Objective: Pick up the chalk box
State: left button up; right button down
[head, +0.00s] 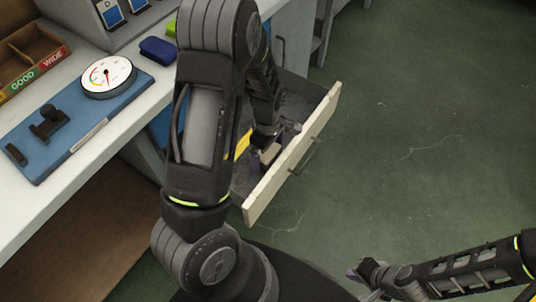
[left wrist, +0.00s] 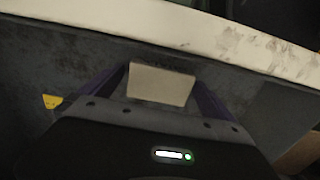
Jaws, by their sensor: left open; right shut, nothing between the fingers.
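The chalk box looks like a small cream box (head: 269,154) inside the open drawer (head: 295,160). In the left wrist view the box (left wrist: 161,86) sits between the two purple fingers. My left gripper (head: 266,146) is down in the drawer, open, with its fingers on either side of the box. I cannot tell whether they touch it. My arm and gripper hide part of the drawer's inside and most of the box. My right gripper (head: 362,273) is at the lower right over the floor, shut and empty.
The drawer's pale front panel (left wrist: 180,25) is close beyond my left gripper. A yellow item (head: 243,143) lies in the drawer. The bench top carries a blue board (head: 85,120) with a dial gauge (head: 108,77), and a sorting tray (head: 30,55). Green floor at right is clear.

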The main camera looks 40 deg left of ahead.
pick_arm(q)
jog(key=shift+c, duration=0.3)
jog(key=c, duration=1.4)
